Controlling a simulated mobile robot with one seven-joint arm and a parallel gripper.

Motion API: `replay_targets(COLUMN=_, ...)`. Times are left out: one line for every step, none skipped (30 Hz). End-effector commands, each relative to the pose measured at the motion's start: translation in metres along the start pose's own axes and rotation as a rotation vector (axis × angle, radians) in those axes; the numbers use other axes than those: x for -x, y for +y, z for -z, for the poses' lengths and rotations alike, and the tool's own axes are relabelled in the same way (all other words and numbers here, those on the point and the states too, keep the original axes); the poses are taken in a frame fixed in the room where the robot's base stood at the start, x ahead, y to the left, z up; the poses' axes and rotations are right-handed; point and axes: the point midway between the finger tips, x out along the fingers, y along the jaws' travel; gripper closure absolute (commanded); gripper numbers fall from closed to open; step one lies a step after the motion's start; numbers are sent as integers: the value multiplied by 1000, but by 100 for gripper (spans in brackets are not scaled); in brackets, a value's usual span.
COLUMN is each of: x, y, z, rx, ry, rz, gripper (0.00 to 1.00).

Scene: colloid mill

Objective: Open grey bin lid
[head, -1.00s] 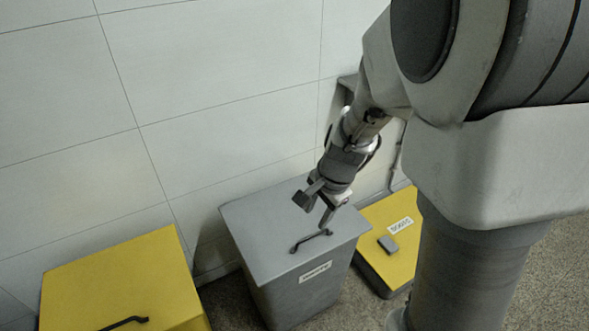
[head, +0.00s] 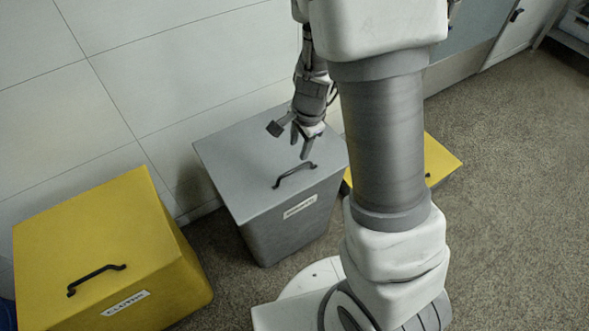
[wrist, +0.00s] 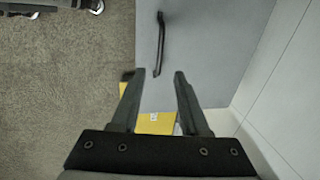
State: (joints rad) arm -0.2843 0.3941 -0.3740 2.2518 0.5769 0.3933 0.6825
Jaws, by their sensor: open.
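The grey bin (head: 285,225) stands by the wall with its flat lid (head: 240,150) closed. A dark bar handle (head: 294,174) sits near the lid's front edge, above a white label. My gripper (head: 301,150) is above the lid, just behind the handle in the head view, and is open and empty. In the wrist view, the open fingers (wrist: 156,74) point toward the near end of the handle (wrist: 161,42), which lies ahead of the fingertips, between their lines. The grey lid (wrist: 215,45) fills the upper middle there. The exact height of the fingers above the lid is hard to tell.
A yellow bin (head: 95,235) with a dark handle and label stands at left. Another yellow bin (head: 438,162) is at right, partly hidden by my arm's column. The white panelled wall (head: 200,50) runs behind the bins. Speckled floor (head: 520,200) is open at right.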

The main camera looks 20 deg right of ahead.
Motion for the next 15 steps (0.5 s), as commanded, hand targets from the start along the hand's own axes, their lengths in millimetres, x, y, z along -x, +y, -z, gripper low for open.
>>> replay_targets(x=-19, y=2, z=1, rx=-3, ry=0, rz=-3, gripper=55)
replay_targets(x=-25, y=2, z=1, rx=-2, ry=0, rz=-3, gripper=55)
replay_targets(x=-34, y=2, z=1, rx=-2, ry=0, rz=-2, gripper=55)
replay_targets(x=-41, y=2, z=1, rx=-2, ry=0, rz=-2, gripper=55)
replay_targets(x=-47, y=2, z=1, rx=-2, ry=0, rz=-2, gripper=55)
replay_targets(x=-56, y=2, z=1, rx=-2, ry=0, rz=-2, gripper=55)
replay_targets(x=-63, y=2, z=1, rx=-1, ry=0, rz=-2, gripper=55)
replay_targets(x=-69, y=2, z=1, rx=-1, ry=0, rz=-2, gripper=55)
replay_targets(x=-76, y=2, z=1, rx=-3, ry=0, rz=-2, gripper=55)
replay_targets(x=-82, y=2, z=0, rx=-2, ry=-1, rz=-2, gripper=55)
replay_targets(x=-87, y=1, z=1, rx=-1, ry=0, rz=-2, gripper=55)
replay_targets(x=-93, y=1, z=1, rx=-1, ry=1, rz=-1, gripper=55)
replay_targets(x=-97, y=1, z=1, rx=-2, ry=0, rz=0, gripper=55)
replay_targets(x=-101, y=1, z=0, rx=-2, ry=0, rz=-1, gripper=55)
replay_targets(x=-106, y=1, z=0, rx=-1, ry=0, rz=0, gripper=55)
